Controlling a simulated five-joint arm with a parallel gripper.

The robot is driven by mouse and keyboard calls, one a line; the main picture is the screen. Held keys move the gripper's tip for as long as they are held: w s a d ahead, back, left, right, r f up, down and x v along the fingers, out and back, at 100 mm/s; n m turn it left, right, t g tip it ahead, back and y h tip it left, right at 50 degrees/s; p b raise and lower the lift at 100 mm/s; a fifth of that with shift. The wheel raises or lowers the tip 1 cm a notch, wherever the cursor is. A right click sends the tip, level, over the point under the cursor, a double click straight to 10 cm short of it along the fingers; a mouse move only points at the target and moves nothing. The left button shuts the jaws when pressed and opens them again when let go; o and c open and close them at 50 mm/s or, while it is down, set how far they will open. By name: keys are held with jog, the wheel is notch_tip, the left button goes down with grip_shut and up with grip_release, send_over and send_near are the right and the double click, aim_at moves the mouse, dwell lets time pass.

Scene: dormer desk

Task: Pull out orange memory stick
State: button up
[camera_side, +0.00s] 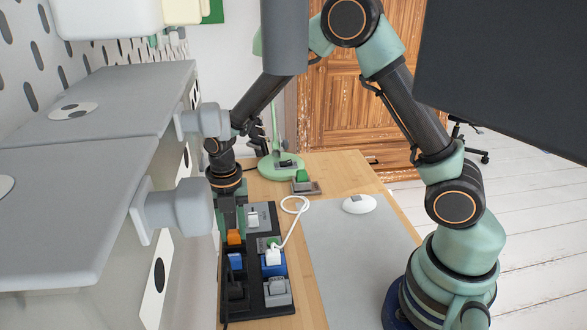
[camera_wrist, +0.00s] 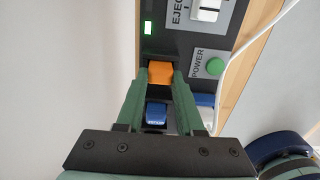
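The orange memory stick (camera_wrist: 161,72) stands in a black panel strip, and its block also shows in the side view (camera_side: 234,237). My gripper (camera_wrist: 162,74) points down at it, with one green fingertip close on each side of the stick. In the side view, my gripper (camera_side: 231,226) is right above and around the orange block. I cannot tell whether the fingers touch it or leave a small gap. A blue stick (camera_wrist: 156,114) sits next to the orange one, between the fingers in the wrist view.
The black panel (camera_side: 255,311) holds several other plugs, including a white plug with a cable (camera_side: 272,257) and a grey one (camera_side: 277,287). A green POWER button (camera_wrist: 215,66) is right of the stick. Grey drawer units with protruding knobs (camera_side: 180,208) stand close on the left. A grey mat (camera_side: 350,250) lies right.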

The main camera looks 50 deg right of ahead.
aim_at(233, 232)
grip_shut()
jog(key=shift+r, duration=0.8)
jog(key=shift+r, duration=2.3)
